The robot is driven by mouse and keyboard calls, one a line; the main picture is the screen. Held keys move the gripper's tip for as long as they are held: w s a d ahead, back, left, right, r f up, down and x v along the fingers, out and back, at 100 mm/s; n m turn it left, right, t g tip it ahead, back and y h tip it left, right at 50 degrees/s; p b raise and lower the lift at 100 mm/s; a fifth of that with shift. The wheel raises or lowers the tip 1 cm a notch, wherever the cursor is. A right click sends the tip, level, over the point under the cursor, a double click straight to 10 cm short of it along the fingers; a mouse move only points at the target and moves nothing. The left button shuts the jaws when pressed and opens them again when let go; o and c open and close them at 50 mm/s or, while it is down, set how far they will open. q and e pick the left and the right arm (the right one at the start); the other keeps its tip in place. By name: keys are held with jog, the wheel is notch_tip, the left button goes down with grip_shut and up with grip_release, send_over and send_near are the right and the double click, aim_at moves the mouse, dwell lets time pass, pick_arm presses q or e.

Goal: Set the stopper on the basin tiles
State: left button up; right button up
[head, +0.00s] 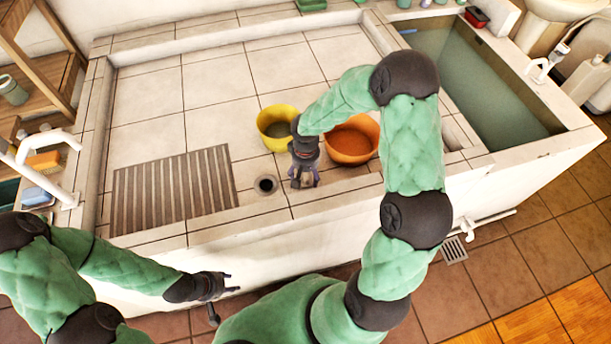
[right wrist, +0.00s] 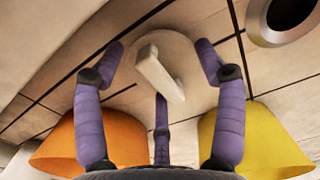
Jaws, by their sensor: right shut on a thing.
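The stopper (right wrist: 172,58) is a cream disc with a bar handle, seen in the right wrist view with its handle towards my palm. My right gripper (head: 304,182) points down over the basin tiles (head: 215,88), just right of the drain hole (head: 265,184). Its purple fingers (right wrist: 160,85) are shut on the stopper. The stopper is close over the tiles; I cannot tell whether it touches them. In the head view the gripper mostly hides it. My left gripper (head: 222,297) is open and empty, in front of the basin's outer wall.
A yellow bowl (head: 272,116) and an orange bowl (head: 364,124) stand just behind my right gripper. A slatted mat (head: 172,190) lies to the left on the tiles. A water-filled trough (head: 470,95) is at right. The tiles at the back are clear.

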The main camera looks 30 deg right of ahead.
jog(key=shift+f, duration=0.25)
jog(key=shift+f, duration=0.1)
jog(key=o, duration=1.1)
jog(key=shift+o, duration=0.2)
jog(key=shift+r, duration=0.3)
notch_tip(320, 180, up, 12)
jog(key=p, duration=0.4)
jog(key=shift+f, duration=0.1)
